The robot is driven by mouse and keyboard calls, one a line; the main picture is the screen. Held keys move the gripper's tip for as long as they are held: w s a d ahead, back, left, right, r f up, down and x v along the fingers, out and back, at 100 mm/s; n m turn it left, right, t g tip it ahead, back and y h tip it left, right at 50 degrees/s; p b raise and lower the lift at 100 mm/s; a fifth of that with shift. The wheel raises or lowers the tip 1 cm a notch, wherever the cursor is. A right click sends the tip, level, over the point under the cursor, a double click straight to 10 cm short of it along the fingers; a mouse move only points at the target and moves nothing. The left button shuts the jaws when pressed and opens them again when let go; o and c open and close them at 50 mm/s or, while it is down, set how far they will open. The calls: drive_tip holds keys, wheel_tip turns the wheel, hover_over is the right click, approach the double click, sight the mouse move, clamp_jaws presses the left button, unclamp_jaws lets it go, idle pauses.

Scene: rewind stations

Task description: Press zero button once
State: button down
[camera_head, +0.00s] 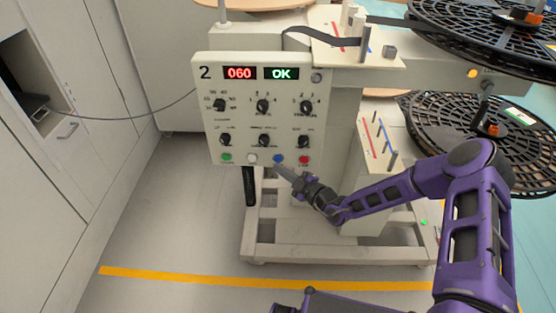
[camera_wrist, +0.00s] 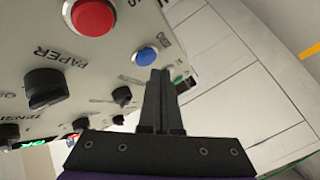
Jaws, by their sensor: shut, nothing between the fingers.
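The control panel (camera_head: 237,127) of station 2 carries a row of buttons along its lower edge: green (camera_head: 226,157), white (camera_head: 252,158), blue (camera_head: 277,159) and red (camera_head: 303,160). Their labels are too small to read, so I cannot tell which one is zero. My gripper (camera_head: 277,168) is shut and empty, its tips just below the blue button in the head view. In the wrist view the shut fingers (camera_wrist: 159,74) point up close to the blue button (camera_wrist: 147,56), with the red button (camera_wrist: 93,17) further left. Contact cannot be told. The white button is hidden there.
The displays read 060 (camera_head: 240,73) and OK (camera_head: 281,73). Several black knobs (camera_head: 263,140) stick out above the buttons. Black reels (camera_head: 480,130) hang at the right. A cabinet (camera_head: 60,130) stands at left; the floor (camera_head: 180,220) between is clear.

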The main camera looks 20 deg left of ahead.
drive_tip(key=shift+w, duration=0.15)
drive_tip(key=shift+w+a, duration=0.1)
drive_tip(key=shift+w, duration=0.15)
drive_tip(key=shift+w+a, duration=0.1)
drive_tip(key=shift+w, duration=0.25)
idle(0.8)
drive_tip(key=shift+s, duration=0.1)
drive_tip(key=shift+s+d+p, duration=0.2)
drive_tip(key=shift+s+p, duration=0.2)
drive_tip(key=shift+s, duration=0.25)
drive_tip(key=s+p, duration=0.1)
drive_tip(key=s, duration=0.1)
drive_tip(key=s+d+p, duration=0.1)
drive_tip(key=s+p, duration=0.1)
drive_tip(key=s, duration=0.1)
drive_tip(key=shift+d, duration=0.1)
